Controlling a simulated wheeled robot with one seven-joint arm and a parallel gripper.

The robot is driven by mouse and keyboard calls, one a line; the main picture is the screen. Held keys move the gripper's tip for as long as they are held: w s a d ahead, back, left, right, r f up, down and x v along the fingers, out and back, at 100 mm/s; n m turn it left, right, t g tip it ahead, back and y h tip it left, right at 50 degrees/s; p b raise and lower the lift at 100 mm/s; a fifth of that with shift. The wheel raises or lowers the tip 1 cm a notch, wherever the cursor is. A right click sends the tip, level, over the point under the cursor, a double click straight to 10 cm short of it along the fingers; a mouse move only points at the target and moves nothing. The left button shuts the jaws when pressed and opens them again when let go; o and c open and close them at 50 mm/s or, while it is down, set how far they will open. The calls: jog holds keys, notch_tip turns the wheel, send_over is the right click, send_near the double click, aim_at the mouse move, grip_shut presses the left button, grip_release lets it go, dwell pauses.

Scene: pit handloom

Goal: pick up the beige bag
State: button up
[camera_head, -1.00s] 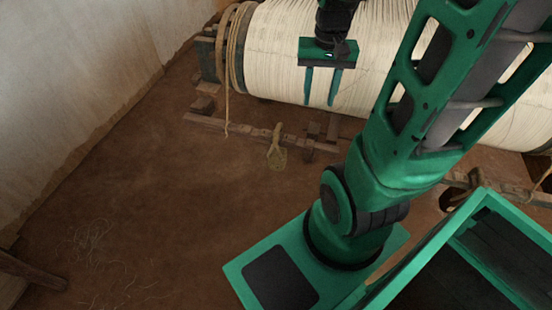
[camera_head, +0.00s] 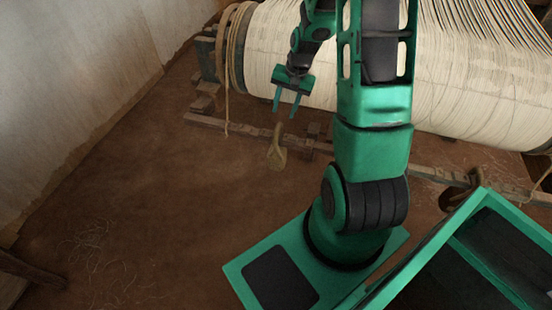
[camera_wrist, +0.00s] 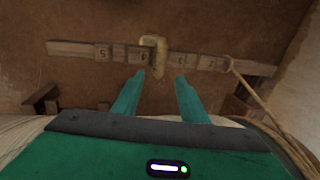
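The beige bag (camera_head: 277,157) is small, with a narrow upper part. It is at the wooden beam low in front of the loom roll, its lower part over the brown floor. In the wrist view the bag (camera_wrist: 154,58) lies across the beam, beyond my fingertips. My gripper (camera_head: 284,113) is open and empty, with its two teal fingers pointing down a little above the bag in the head view. In the wrist view the gripper (camera_wrist: 160,76) has a clear gap between its fingers, roughly in line with the bag. I cannot tell the exact distance between them.
The large roll of cream thread (camera_head: 440,70) stands behind, with rope (camera_head: 238,45) wound at its left end. The wooden beam (camera_wrist: 75,48) bears number marks. A plaster wall (camera_head: 70,80) is at left. Open floor (camera_head: 160,200) lies left of the bag, with loose threads (camera_head: 90,240).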

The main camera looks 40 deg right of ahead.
aim_at(279, 125)
jog(key=shift+w+a+f, duration=0.15)
jog(key=shift+a+f, duration=0.05)
jog(key=shift+f, duration=1)
jog(key=shift+w+a+f, duration=0.15)
jog(key=shift+w+f, duration=0.05)
jog(key=shift+f, duration=1.05)
jog(key=shift+w+a+f, duration=0.15)
jog(key=shift+a+f, duration=0.05)
jog(key=shift+f, duration=1)
grip_shut()
